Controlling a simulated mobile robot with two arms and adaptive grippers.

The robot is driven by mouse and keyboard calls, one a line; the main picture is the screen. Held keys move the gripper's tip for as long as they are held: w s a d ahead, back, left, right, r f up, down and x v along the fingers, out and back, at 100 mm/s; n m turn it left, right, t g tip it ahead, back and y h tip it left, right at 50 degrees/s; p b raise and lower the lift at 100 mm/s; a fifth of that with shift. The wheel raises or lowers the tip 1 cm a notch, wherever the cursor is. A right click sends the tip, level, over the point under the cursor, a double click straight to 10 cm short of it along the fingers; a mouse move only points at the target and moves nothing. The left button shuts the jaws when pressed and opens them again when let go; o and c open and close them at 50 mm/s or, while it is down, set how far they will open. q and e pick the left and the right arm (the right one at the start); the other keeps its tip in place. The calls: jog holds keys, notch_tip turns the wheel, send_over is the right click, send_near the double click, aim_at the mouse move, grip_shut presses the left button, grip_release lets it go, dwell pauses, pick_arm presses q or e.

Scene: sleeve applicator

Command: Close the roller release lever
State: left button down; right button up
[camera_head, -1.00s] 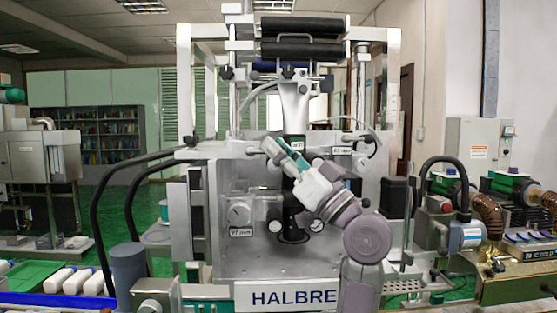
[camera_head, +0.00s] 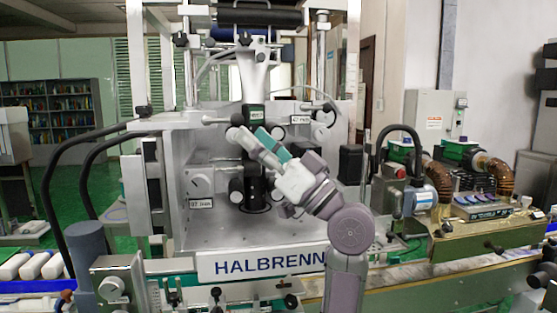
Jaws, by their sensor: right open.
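The labelled sleeve machine (camera_head: 290,235) fills the middle of the head view. Small levers and knobs stick out of its upper front; one light handle (camera_head: 217,120) is left of the dark central column and another (camera_head: 325,108) is at the right. I cannot tell which is the roller release lever. My right gripper (camera_head: 249,139) is open and empty, pointing up and left in front of the central column. It hides part of the column, and contact with it cannot be made out. My left gripper is out of view.
A black roller (camera_head: 260,17) sits high on the machine. Black hoses (camera_head: 48,185) curve along its left side. A conveyor (camera_head: 450,272) and a brass-coloured unit (camera_head: 485,240) are at the right.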

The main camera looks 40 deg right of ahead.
jog(key=v, duration=0.6)
jog(key=shift+s+f, duration=0.15)
jog(key=shift+s, duration=0.1)
jog(key=shift+f, duration=0.1)
